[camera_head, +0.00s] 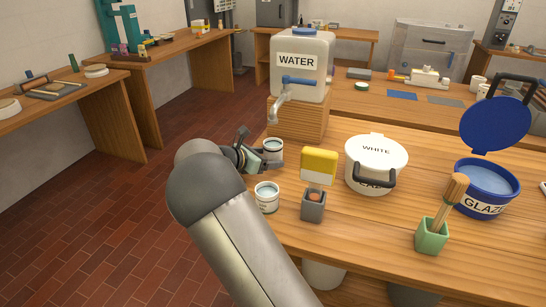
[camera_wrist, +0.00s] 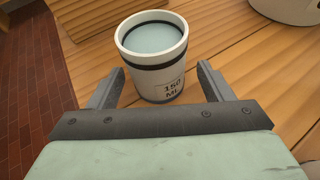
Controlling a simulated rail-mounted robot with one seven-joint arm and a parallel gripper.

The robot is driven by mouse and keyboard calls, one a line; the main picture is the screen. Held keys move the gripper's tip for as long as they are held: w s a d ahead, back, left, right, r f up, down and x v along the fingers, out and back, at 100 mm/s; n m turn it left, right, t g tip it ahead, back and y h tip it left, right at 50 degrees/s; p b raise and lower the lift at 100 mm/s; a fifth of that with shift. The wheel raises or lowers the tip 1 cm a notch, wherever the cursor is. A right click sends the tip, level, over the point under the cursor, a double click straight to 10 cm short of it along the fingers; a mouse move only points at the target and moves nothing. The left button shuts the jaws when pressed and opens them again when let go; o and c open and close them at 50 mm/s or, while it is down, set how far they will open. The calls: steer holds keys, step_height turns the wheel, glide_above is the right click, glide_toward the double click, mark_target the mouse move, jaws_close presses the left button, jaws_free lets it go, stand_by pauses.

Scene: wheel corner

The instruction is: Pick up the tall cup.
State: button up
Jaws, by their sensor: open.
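Two white cups holding pale liquid stand near the bench's left edge. The far cup (camera_head: 272,149) is by the water stand and has dark bands. In the wrist view this cup (camera_wrist: 158,75), marked "150 ML", stands upright just ahead of and partly between my fingertips. My gripper (camera_head: 260,158) is open and empty, and both fingers show apart in the wrist view (camera_wrist: 161,84). The near cup (camera_head: 267,199) stands closer to the camera, beside my forearm. I cannot tell for sure which cup is the taller. My gripper partly hides the far cup in the head view.
A water tank (camera_head: 302,66) sits on a wooden stand (camera_head: 298,119) behind the far cup. A sponge holder (camera_head: 313,207), a white tub (camera_head: 375,168), a green brush pot (camera_head: 432,236) and a blue glaze bucket (camera_head: 483,193) stand to the right. Bare bench lies between them.

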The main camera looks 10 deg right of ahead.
mark_target(274, 153)
steer(key=x, duration=0.3)
steer(key=shift+w+d+f, duration=0.2)
steer(key=shift+w, duration=0.05)
steer(key=c, duration=1.2)
steer(key=shift+o, duration=0.2)
steer(key=shift+r, duration=0.15)
steer(key=shift+r, duration=0.6)
step_height(274, 153, up, 2)
steer(key=shift+r, duration=0.1)
steer(key=w+a+p, duration=0.4)
steer(key=w+a, duration=0.6)
steer(key=a, duration=0.4)
steer(key=shift+a, duration=0.4)
steer(key=shift+w, duration=0.1)
